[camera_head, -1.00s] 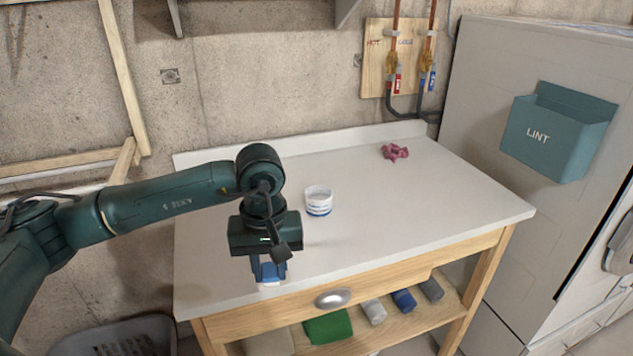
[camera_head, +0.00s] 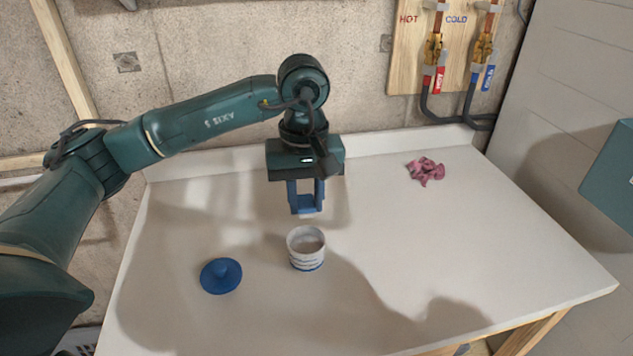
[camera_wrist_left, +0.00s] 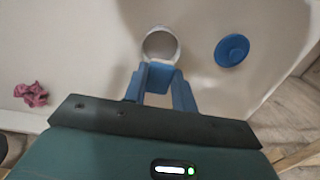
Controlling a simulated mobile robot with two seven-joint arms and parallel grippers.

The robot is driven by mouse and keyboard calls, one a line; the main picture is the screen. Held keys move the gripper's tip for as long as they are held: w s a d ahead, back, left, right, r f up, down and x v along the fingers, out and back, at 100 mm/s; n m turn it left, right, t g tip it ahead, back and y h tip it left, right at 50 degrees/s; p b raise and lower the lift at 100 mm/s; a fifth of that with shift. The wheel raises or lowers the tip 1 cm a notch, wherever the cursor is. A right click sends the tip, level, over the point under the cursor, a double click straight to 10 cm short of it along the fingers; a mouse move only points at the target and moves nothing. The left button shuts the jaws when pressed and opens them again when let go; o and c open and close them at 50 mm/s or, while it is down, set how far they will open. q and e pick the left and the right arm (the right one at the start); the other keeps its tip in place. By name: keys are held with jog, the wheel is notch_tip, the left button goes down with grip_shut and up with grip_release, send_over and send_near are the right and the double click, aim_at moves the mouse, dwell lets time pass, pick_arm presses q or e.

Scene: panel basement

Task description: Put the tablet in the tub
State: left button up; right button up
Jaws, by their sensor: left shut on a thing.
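In the left wrist view the fingertips (camera_wrist_left: 160,68) overlap the tub's near rim. A blue round lid with a knob (camera_head: 221,275) lies left of the tub.
A crumpled pink cloth (camera_head: 425,170) lies at the back right of the worktop (camera_head: 480,250). The worktop's right side is clear. Pipes with red and blue tags (camera_head: 460,60) are on the wall behind.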

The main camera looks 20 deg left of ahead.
aim_at(307, 250)
pick_arm(q)
jog(key=shift+s+f, duration=0.15)
jog(key=shift+f, duration=0.1)
jog(key=shift+s+f+b, duration=0.1)
jog(key=shift+f+b, duration=0.3)
jog(key=shift+f, duration=0.1)
jog(key=shift+f+b, duration=0.65)
jog(key=shift+f, duration=0.65)
notch_tip(307, 250, down, 2)
jog(key=shift+f+b, duration=0.1)
jog(key=shift+b, duration=0.85)
jog(key=shift+f, duration=0.2)
pick_arm(e)
jog(key=shift+a+f+m+t, duration=0.25)
jog(key=shift+f+m+t, duration=0.05)
jog(key=shift+f, duration=0.7)
jog(key=shift+a+f, duration=0.1)
jog(key=shift+a, duration=0.05)
pick_arm(q)
jog(key=o, duration=1)
pick_arm(e)
jog(key=shift+s+f, duration=0.1)
